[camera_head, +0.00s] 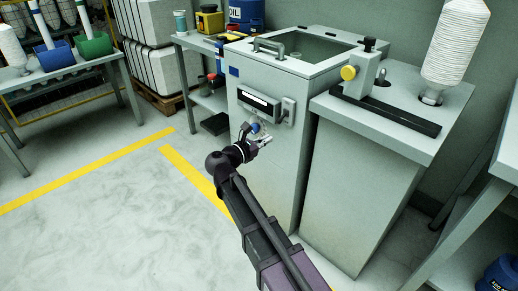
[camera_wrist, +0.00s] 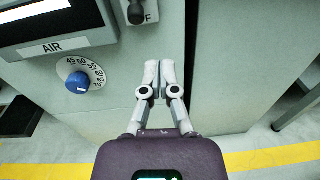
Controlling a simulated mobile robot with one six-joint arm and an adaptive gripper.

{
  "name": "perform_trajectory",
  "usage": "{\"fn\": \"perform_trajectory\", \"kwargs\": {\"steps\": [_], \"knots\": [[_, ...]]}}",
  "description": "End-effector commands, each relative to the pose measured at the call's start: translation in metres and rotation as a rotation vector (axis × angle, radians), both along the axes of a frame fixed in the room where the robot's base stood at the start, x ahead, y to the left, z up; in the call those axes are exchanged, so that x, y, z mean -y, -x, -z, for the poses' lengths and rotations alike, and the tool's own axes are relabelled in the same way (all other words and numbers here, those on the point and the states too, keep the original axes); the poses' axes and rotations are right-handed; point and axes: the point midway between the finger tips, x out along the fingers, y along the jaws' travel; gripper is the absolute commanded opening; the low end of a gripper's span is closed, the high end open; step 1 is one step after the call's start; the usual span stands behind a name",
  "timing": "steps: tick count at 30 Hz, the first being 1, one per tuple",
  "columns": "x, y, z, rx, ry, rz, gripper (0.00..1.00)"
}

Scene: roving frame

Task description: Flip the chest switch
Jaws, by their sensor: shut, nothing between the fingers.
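The chest (camera_head: 262,75) is a grey cabinet with an open top and a handle. On its front, a small switch plate (camera_head: 288,111) sits right of a dark display. In the wrist view the switch (camera_wrist: 137,12) is a black lever at the top edge, cut off by the frame, with a letter F beside it. My gripper (camera_head: 267,141) is shut and empty, in front of the chest's front and below the switch plate. In the wrist view my gripper (camera_wrist: 159,70) lies below and slightly right of the lever, apart from it.
A blue dial (camera_wrist: 77,82) with numbers sits left of my gripper, below a display (camera_wrist: 40,18) labelled AIR. A grey cabinet (camera_head: 360,180) with a black bar on top stands to the right. The floor (camera_head: 110,220) on the left is clear, with yellow lines.

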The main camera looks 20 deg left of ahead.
Motion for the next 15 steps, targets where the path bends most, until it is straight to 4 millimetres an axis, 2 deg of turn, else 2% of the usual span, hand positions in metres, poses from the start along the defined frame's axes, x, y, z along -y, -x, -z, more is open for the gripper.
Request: {"fn": "perform_trajectory", "kwargs": {"steps": [1, 5, 15], "knots": [[-0.01, 0.003, 0.006, 0.006, 0.024, -0.016, 0.0], [-0.022, 0.008, 0.006, 0.017, 0.068, -0.036, 0.0], [-0.026, 0.01, 0.004, 0.02, 0.08, -0.043, 0.0]]}}
